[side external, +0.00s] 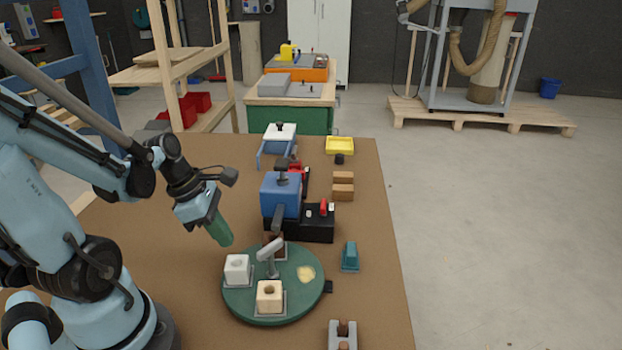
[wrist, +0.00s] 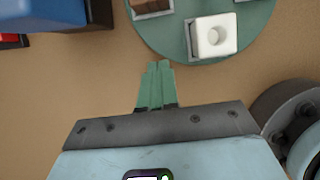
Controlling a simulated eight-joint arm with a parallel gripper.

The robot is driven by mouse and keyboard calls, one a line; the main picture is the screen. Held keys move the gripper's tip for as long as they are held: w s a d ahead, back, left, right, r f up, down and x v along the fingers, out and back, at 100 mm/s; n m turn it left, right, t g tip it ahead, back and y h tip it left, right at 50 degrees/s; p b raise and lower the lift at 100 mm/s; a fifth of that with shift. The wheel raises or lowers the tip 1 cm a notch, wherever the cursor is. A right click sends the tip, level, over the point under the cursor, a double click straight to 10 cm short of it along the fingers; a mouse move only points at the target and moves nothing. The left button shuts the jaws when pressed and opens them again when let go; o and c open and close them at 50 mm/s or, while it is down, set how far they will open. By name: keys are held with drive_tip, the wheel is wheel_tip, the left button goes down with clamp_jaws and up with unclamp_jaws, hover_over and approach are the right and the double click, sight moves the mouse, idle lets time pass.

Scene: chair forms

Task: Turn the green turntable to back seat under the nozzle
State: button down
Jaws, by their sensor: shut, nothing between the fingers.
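The green turntable (side external: 250,305) lies on the brown table; part of it shows at the top of the wrist view (wrist: 180,45). It carries a white block with a hole (side external: 237,268), a cream block with a hole (side external: 269,296) and a brown block partly hidden behind a grey handle (side external: 269,255). The white block also shows in the wrist view (wrist: 213,36). A nozzle arm (side external: 277,218) reaches from a blue machine (side external: 281,196) over the turntable's back edge. My gripper (side external: 226,240) is shut and empty, just back left of the turntable, with its green fingers pointing down.
A black base with a red lever (side external: 323,208) stands right of the machine. A teal block (side external: 350,257) and a grey bracket (side external: 342,336) lie right of the turntable. Brown blocks (side external: 343,186) and a yellow tray (side external: 340,145) are farther back. Table left of the turntable is clear.

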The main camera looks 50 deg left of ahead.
sight(250, 252)
drive_tip(key=shift+x, duration=1.05)
drive_tip(key=shift+w+d, duration=0.6)
drive_tip(key=shift+w, duration=0.2)
drive_tip(key=shift+w+d, duration=0.6)
drive_tip(key=shift+w, duration=0.25)
drive_tip(key=shift+w+d+m, duration=0.3)
drive_tip(key=shift+w+m, duration=0.5)
